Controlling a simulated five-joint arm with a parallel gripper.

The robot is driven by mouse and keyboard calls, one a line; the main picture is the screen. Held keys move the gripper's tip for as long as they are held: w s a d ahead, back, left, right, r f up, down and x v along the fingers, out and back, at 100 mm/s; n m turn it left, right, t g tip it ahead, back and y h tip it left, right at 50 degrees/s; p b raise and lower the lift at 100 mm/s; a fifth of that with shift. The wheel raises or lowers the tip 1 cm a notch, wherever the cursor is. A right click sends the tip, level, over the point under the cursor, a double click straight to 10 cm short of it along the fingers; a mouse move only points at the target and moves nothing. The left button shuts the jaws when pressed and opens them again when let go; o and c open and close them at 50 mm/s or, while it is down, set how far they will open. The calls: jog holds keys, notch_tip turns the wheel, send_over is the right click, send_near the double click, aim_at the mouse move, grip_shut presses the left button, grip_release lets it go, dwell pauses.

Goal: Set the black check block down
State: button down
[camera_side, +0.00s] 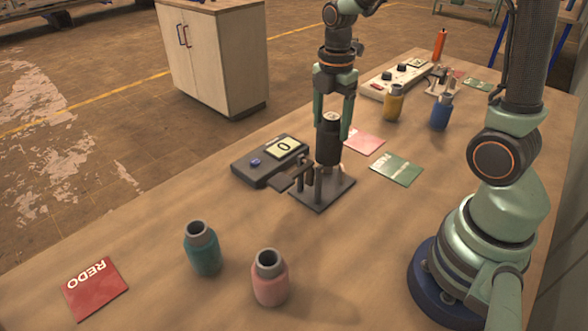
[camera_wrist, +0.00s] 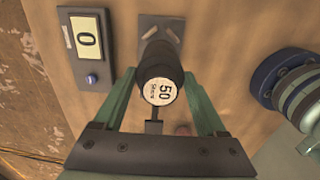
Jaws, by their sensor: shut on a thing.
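The black check block (camera_side: 328,143) is a dark upright cylinder, held between the fingers of my gripper (camera_side: 333,122). In the wrist view its pale top (camera_wrist: 160,92) reads 50, and the fingers of my gripper (camera_wrist: 160,95) stand on both sides of it. The block is over a dark square plate fixture (camera_side: 322,194) with short posts and a lever. I cannot tell whether the block touches the fixture. In the wrist view the block hides part of the fixture plate (camera_wrist: 172,30).
A gauge box (camera_side: 268,160) reading 0 stands left of the fixture. A teal bottle (camera_side: 202,250), a pink bottle (camera_side: 269,278) and a red REDO card (camera_side: 95,287) are in front.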

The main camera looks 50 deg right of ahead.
aim_at(328, 150)
jog(key=shift+f, duration=3.7)
jog(key=shift+f, duration=0.1)
grip_release()
notch_tip(328, 150, up, 12)
jog(key=shift+r, duration=0.1)
jog(key=shift+s+a+r+m, duration=0.15)
jog(key=shift+r+m, duration=0.1)
jog(key=shift+m, duration=0.15)
jog(key=s+a+r+m+t, duration=0.4)
jog(key=s+m+t, duration=0.1)
jog(key=m, duration=1.2)
jog(key=shift+s+a+r+t, duration=0.3)
jog(key=shift+s+a+r, duration=0.05)
jog(key=shift+s, duration=0.25)
